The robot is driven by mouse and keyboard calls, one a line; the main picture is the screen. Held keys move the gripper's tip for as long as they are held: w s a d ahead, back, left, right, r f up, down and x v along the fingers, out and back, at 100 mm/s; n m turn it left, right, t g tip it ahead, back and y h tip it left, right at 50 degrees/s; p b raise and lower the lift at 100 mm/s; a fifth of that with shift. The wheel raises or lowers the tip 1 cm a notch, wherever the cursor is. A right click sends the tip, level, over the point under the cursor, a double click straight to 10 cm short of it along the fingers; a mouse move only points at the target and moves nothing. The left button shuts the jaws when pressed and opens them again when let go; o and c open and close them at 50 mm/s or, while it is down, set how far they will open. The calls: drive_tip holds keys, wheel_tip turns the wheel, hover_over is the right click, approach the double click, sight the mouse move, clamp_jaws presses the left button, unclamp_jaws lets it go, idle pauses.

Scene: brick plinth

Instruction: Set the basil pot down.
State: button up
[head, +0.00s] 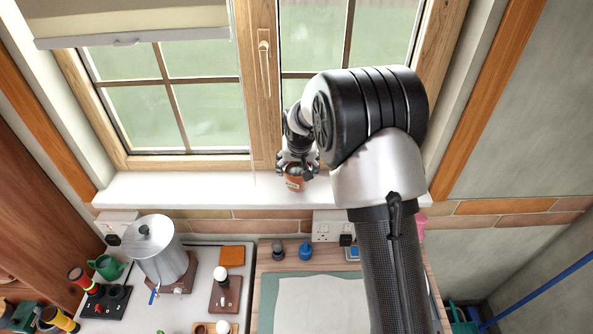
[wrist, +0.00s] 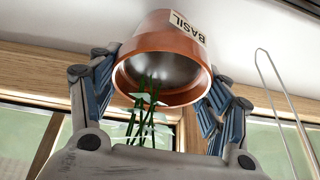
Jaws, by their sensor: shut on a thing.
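The basil pot (head: 294,183) is a small terracotta pot with a pale label, at the white window sill (head: 190,188) in front of the window's middle post. My gripper (head: 297,164) is above it with its fingers around its upper part. In the wrist view the pot (wrist: 160,42) shows its open rim, a dark inside and a label reading BASIL. Green stems and pale leaves (wrist: 148,130) show between the fingers. My gripper (wrist: 162,78) is shut on the pot from both sides. Whether its base touches the sill cannot be told.
The sill is clear to the left of the pot. The window handle (head: 264,55) is above it, and a thin wire loop (wrist: 285,100) shows in the wrist view. Below are a metal pot (head: 163,255), a socket (head: 328,229) and a worktop with small bottles (head: 305,250).

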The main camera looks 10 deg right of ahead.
drive_tip(key=shift+f, duration=0.75)
drive_tip(key=shift+w+f, duration=0.2)
drive_tip(key=shift+s, duration=0.1)
drive_tip(key=shift+f, duration=0.15)
drive_tip(key=o, duration=1.4)
drive_tip(key=shift+c, duration=0.2)
